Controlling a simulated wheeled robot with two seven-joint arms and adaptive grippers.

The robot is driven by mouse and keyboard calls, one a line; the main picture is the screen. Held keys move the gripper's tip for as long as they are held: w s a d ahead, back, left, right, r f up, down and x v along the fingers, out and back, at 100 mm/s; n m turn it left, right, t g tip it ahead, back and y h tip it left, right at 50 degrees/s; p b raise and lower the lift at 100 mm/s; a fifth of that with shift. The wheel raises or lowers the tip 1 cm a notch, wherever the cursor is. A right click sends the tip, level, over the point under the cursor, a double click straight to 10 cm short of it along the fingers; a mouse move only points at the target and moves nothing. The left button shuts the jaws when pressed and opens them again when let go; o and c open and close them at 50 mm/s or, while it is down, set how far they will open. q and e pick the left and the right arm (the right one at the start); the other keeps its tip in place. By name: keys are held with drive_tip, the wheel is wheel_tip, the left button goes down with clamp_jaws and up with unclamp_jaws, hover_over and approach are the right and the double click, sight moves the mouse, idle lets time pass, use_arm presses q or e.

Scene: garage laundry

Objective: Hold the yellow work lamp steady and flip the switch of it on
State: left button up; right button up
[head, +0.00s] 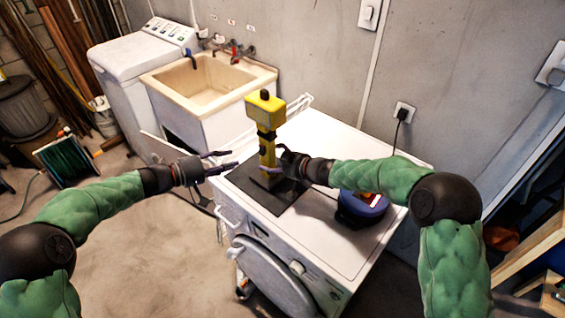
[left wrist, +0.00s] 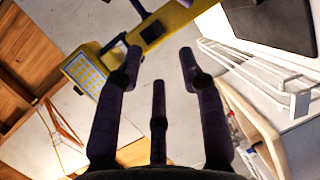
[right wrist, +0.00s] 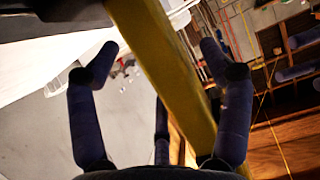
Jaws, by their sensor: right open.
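The yellow work lamp (head: 266,112) stands upright on a dark mat (head: 262,196) on top of the white front-loading machine. In the left wrist view its lit-looking panel (left wrist: 87,73) and a black part (left wrist: 152,33) on its body show; I cannot tell whether that part is the switch. My left gripper (head: 226,164) is open and empty, left of the lamp and apart from it. My right gripper (head: 282,165) is open at the right of the lamp's lower body. In the right wrist view the yellow post (right wrist: 165,70) runs between its spread fingers; contact is unclear.
A blue round object (head: 362,204) sits on the machine top (head: 340,150) under my right forearm. A white rack (head: 298,106) stands behind the lamp. A utility sink (head: 205,85) is at the back left. A plug sits in the wall outlet (head: 403,112).

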drive_tip(key=shift+x, duration=1.1)
drive_tip(key=c, duration=1.6)
use_arm(q)
drive_tip(key=shift+r, duration=0.15)
drive_tip(key=c, duration=0.7)
use_arm(e)
clamp_jaws()
use_arm(q)
drive_tip(key=shift+s+r+y, duration=0.25)
drive_tip(key=shift+r+y, duration=0.05)
clamp_jaws()
drive_tip(key=s+r+n+t+y, duration=0.2)
drive_tip(key=s+r+n+y, duration=0.2)
drive_tip(key=s, duration=0.1)
drive_tip(key=shift+a+r, duration=0.15)
drive_tip(key=shift+a, duration=0.25)
